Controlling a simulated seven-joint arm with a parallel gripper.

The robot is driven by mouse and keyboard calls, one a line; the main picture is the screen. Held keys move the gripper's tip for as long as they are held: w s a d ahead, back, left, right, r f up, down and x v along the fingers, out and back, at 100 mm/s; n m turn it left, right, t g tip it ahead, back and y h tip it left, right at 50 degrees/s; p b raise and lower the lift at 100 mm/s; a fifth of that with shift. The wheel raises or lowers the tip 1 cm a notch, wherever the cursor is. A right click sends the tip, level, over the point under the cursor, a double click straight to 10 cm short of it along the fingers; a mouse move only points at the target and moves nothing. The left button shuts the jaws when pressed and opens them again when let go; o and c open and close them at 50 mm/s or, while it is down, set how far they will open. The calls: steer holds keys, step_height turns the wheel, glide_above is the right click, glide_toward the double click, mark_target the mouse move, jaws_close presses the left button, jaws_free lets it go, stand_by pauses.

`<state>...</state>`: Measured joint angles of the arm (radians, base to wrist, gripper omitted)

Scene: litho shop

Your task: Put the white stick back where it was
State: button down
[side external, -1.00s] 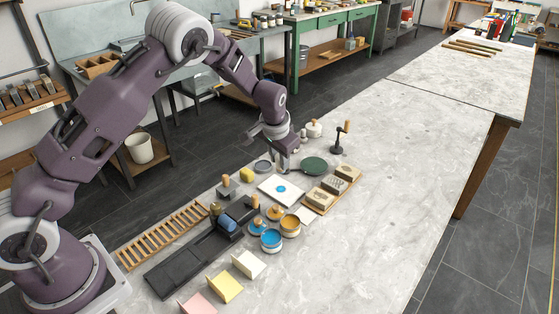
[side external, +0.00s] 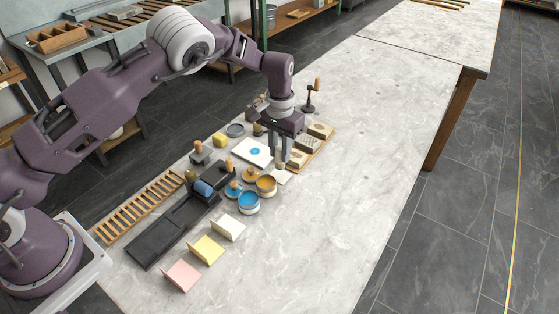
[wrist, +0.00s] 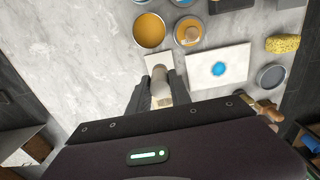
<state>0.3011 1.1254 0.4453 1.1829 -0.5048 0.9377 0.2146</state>
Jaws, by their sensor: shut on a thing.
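My gripper (side external: 281,160) is shut on a short, pale, whitish-beige stick (wrist: 161,88) with a rounded end, held between the two dark fingers in the wrist view. In the side view only a small pale part of the stick shows, between the fingertips. Below and just beyond it, a small white pad (wrist: 158,61) lies on the pale stone table (wrist: 80,60); it also shows in the side view (side external: 282,178). I cannot tell whether the stick touches the pad or hangs above it.
A mustard tin (side external: 266,185) and a blue tin (side external: 248,202) stand close by. A white slab with a blue spot (side external: 252,152) lies behind them. A wooden tray with stone blocks (side external: 318,145) is beside my gripper. The table's right side is clear.

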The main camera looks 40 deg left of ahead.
mark_target(280, 159)
steer(key=shift+f, duration=1.6)
steer(key=c, duration=1.2)
jaws_free()
steer(key=shift+f, duration=0.1)
step_height(280, 159, up, 12)
steer(key=shift+r, duration=0.25)
